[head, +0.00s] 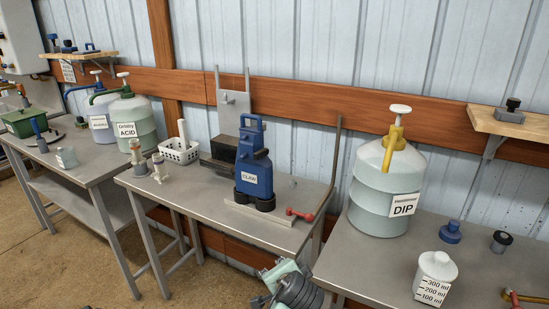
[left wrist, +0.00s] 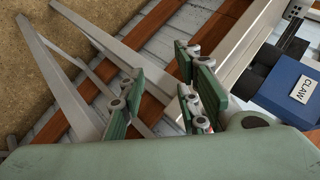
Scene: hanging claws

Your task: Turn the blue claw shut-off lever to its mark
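The blue claw unit (head: 254,170), labelled CLAW, stands upright on a grey base plate on the middle table. A red lever (head: 300,214) lies low at the right end of that plate, near the table's front edge. I cannot make out its mark. My left gripper (head: 287,278) is below and in front of the table edge, apart from the lever. In the left wrist view its green fingers (left wrist: 165,92) are spread with nothing held between them. The blue unit (left wrist: 283,88) shows at the right there; a small red patch (left wrist: 201,122) is partly hidden by a finger. My right gripper is not in view.
The middle table (head: 150,190) also holds a white basket (head: 180,151) and small fittings (head: 158,165). A thin rod (head: 334,160) stands at its right end. The right table has a large DIP jug (head: 385,200) and a measuring bottle (head: 435,275). Acid containers (head: 131,120) stand left.

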